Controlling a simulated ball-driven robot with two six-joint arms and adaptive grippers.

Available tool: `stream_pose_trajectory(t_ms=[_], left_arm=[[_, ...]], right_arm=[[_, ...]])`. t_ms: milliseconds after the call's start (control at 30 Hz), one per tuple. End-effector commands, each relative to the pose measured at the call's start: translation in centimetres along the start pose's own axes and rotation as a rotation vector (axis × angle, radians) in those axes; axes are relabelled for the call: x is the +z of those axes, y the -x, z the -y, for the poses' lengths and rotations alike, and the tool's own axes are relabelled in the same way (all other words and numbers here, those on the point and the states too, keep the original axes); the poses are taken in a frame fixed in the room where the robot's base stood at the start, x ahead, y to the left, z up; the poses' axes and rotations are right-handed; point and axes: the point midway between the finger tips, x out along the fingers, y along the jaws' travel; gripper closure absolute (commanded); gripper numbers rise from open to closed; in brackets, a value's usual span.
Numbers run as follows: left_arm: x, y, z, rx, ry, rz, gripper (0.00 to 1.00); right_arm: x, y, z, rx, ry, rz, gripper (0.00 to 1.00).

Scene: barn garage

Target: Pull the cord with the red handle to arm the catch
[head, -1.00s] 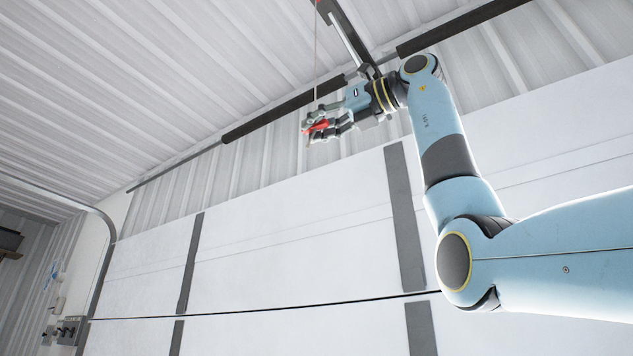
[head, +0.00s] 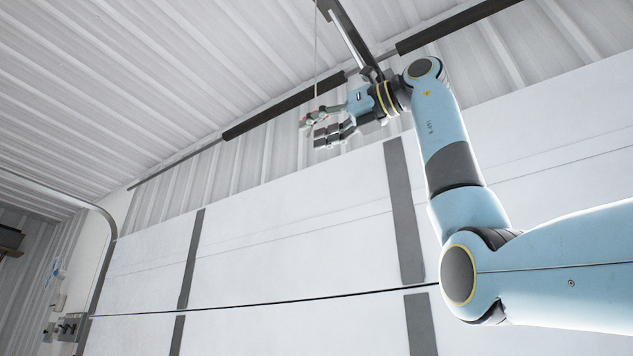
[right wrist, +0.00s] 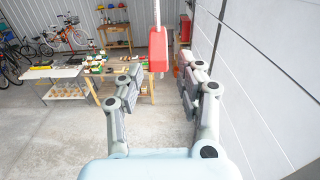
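The cord (head: 316,60) hangs from the ceiling rail in the head view and ends at my right gripper (head: 318,130). The red handle shows clearly in the right wrist view (right wrist: 158,50), upright at the end of its cord. It hangs between the spread fingers of my right gripper (right wrist: 160,75), near their tips. The fingers are apart, with clear gaps beside the handle. In the head view the handle is almost wholly hidden at the fingers; only a faint reddish bit shows. My left gripper is not in view.
A dark rail arm (head: 350,38) hangs from the ceiling just beside my right wrist. The white sectional garage door (head: 290,250) stands close behind the arm. The right wrist view shows workbenches (right wrist: 65,72) and bicycles below, with bare floor (right wrist: 60,140) between.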

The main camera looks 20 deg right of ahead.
Motion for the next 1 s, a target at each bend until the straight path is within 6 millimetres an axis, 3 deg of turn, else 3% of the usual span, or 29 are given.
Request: stream_pose_trajectory(t_ms=[500, 700, 1000], left_arm=[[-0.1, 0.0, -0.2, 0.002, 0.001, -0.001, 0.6], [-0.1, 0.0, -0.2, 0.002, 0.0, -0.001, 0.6], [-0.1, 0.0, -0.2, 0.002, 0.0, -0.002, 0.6]], right_arm=[[0.0, 10.0, 0.2, -0.005, 0.001, 0.001, 0.63], [-0.1, 11.5, 0.1, -0.002, 0.0, -0.001, 0.63], [-0.1, 11.5, 0.0, -0.001, 0.0, -0.001, 0.63]])
